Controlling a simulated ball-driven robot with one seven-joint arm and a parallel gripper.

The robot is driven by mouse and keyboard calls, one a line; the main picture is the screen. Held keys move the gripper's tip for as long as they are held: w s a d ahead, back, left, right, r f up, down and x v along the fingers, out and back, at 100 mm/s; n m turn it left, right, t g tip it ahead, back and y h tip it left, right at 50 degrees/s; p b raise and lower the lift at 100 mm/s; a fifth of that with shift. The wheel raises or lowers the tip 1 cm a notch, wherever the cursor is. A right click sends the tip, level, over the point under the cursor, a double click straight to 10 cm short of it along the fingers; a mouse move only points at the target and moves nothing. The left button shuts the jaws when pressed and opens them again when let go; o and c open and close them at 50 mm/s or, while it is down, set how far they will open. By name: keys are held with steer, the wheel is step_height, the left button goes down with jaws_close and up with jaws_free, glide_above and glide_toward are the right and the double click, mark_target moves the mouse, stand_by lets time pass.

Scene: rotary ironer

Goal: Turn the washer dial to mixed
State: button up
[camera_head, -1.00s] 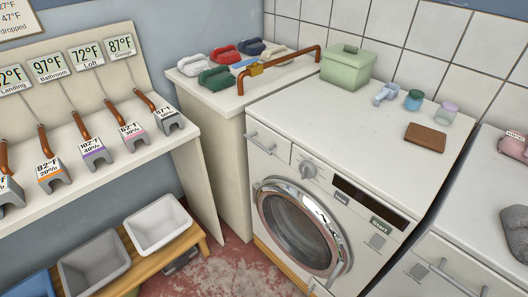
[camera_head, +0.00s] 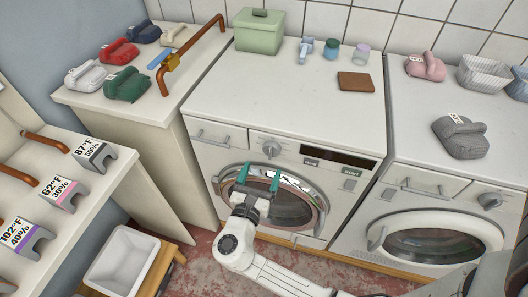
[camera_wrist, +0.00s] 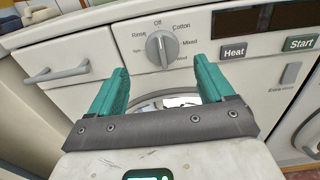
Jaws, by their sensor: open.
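The washer dial (camera_head: 271,148) is a round grey knob on the front panel of the white washer (camera_head: 310,88), right of its drawer. In the wrist view the dial (camera_wrist: 160,47) has a raised grip bar standing roughly upright, with Off above it, Rinse at left, and Cotton and Mixed at right. Lower labels are partly hidden or too small to read. The pointer's exact setting is hard to tell. My gripper (camera_head: 258,178) is open and empty. Its teal fingers (camera_wrist: 160,66) point towards the panel, one to each side below the dial, apparently not touching it.
The drawer handle (camera_wrist: 57,72) juts out at left. The round door lies below the dial, behind my gripper. A second machine (camera_head: 430,215) stands at right, and a counter with irons (camera_head: 126,84) at left.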

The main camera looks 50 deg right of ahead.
mark_target(270, 153)
steer(key=p+x, duration=0.1)
steer(key=x, duration=0.6)
steer(key=shift+d, duration=0.2)
steer(key=shift+s, duration=0.1)
steer(key=c, duration=1)
